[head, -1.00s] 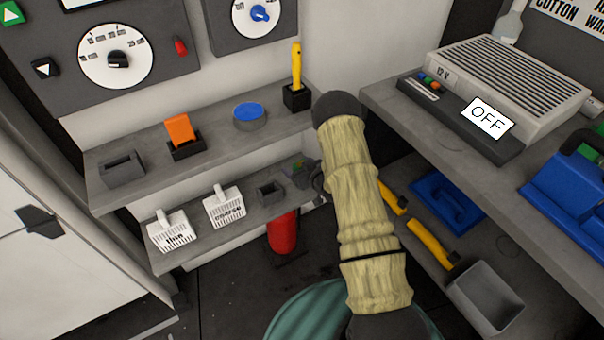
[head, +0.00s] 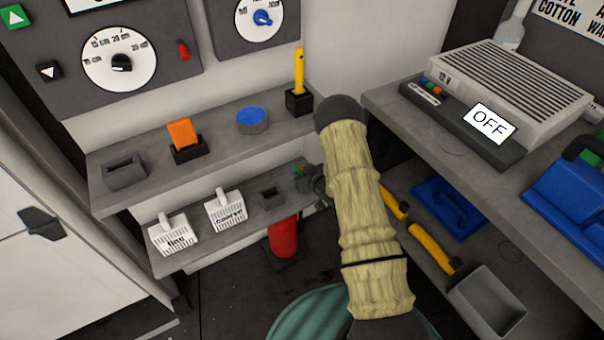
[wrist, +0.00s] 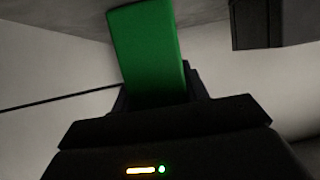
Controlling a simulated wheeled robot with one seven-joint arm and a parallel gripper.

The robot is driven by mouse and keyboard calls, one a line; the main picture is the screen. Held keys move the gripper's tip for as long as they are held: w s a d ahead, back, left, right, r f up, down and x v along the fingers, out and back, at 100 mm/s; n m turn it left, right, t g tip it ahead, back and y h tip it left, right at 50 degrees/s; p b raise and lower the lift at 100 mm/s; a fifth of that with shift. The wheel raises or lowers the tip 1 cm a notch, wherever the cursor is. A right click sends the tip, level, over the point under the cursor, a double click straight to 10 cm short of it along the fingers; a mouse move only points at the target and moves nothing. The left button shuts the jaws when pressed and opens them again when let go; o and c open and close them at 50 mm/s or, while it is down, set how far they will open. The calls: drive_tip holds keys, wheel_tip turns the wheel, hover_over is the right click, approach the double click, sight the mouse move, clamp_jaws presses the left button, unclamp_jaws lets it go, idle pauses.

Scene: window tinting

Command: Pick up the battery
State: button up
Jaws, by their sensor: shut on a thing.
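The battery shows as a green block (wrist: 148,50) in the wrist view, standing up from between dark gripper parts. My gripper (wrist: 152,92) is shut on it. In the head view a small patch of green (head: 300,170) shows at the right end of the lower shelf, beside my gripper (head: 314,182). My forearm in its tan sleeve hides much of the hand there. I cannot tell whether the battery touches the shelf.
The lower shelf (head: 205,247) holds two white baskets (head: 173,238) and a grey holder (head: 271,197). The upper shelf above it holds an orange item (head: 183,132), a blue-topped puck (head: 252,119) and a yellow-handled tool (head: 299,70). A bench with a 12 V unit (head: 520,85) stands to the right.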

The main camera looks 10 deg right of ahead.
wheel_tip(320, 180, up, 10)
drive_tip(key=p, duration=0.1)
idle(0.4)
